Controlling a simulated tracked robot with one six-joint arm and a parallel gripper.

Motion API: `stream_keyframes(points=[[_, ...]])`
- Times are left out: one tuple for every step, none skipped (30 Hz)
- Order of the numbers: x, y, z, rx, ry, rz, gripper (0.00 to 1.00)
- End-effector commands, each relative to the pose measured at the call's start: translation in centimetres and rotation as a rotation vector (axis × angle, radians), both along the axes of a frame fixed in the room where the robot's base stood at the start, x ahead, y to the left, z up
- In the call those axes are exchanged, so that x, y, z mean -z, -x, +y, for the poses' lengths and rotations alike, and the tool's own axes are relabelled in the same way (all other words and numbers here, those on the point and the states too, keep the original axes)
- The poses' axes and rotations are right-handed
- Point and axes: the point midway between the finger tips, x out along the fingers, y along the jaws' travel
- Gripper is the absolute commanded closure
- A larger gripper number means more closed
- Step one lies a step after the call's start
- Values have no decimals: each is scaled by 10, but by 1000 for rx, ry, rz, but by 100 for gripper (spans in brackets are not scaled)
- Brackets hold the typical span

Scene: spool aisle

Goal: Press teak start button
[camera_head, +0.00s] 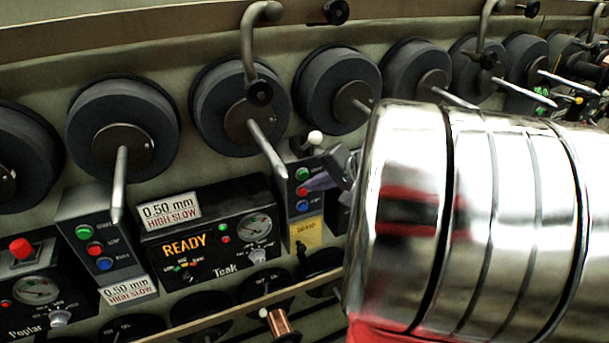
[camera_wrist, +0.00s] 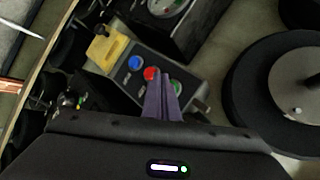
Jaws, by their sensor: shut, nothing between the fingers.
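The Teak panel (camera_head: 196,262) carries the name Teak, a lit READY display and a gauge. A button box (camera_head: 303,222) stands at its right, with a green button (camera_head: 302,174) on top, then red (camera_head: 302,191) and blue (camera_head: 303,207). The green button in the wrist view (camera_wrist: 176,86) lies partly behind my gripper's purple fingers (camera_wrist: 163,77), near the red button (camera_wrist: 151,74). My gripper (camera_head: 308,184) is shut and empty, its tips just in front of this box. Contact with a button cannot be told.
Another button box (camera_head: 82,252) stands left of the Teak panel; its green button is labelled start. The Poplar panel (camera_head: 45,307) is at far left. Spools (camera_head: 240,100) with protruding spindles hang above. A yellow tag (camera_head: 305,233) is on the right box.

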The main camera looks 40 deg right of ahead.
Motion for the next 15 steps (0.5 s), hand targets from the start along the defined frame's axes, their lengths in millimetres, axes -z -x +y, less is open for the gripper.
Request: stream_keyframes(points=[[0,0,0,0,0,0,100],[0,0,0,0,0,0,100],[0,0,0,0,0,0,100],[0,0,0,0,0,0,100],[0,-1,0,0,0,0,100],[0,-2,-1,0,0,0,100],[0,-3,-1,0,0,0,100],[0,-4,-1,0,0,0,100],[0,-5,-1,0,0,0,100],[-1,-6,-2,-1,-1,0,100],[-1,-7,-2,-1,-1,0,100],[-1,-8,-2,-1,-1,0,100],[-1,-8,-2,-1,-1,0,100],[-1,-9,-2,-1,-1,0,100],[-1,-9,-3,-1,-1,0,100]])
